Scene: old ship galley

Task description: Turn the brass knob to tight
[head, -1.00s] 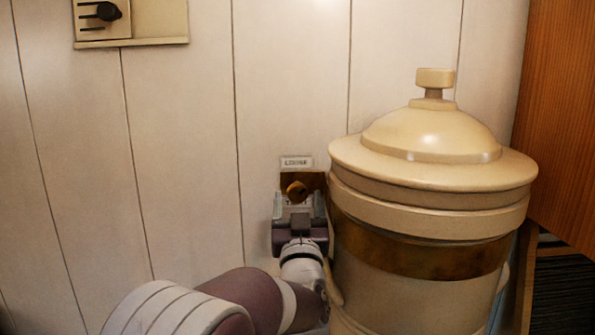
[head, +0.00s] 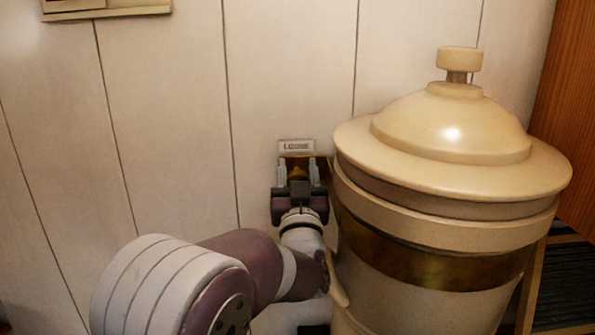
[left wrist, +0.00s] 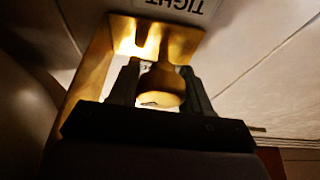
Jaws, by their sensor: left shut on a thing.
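The brass knob (head: 297,173) sits on a brass plate on the white panelled wall, partly hidden by my gripper in the head view. My left gripper (head: 298,167) is shut on the knob, one finger on each side. In the left wrist view the rounded knob (left wrist: 163,88) is between the two fingers, in front of the brass plate (left wrist: 165,35). A TIGHT label (left wrist: 182,5) shows upside down in the left wrist view. My right gripper is not in view.
A large cream lidded canister (head: 445,222) with a brass band stands close to the right of the knob and my left wrist. A wooden panel (head: 570,120) is at the far right. The wall left of the knob is clear.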

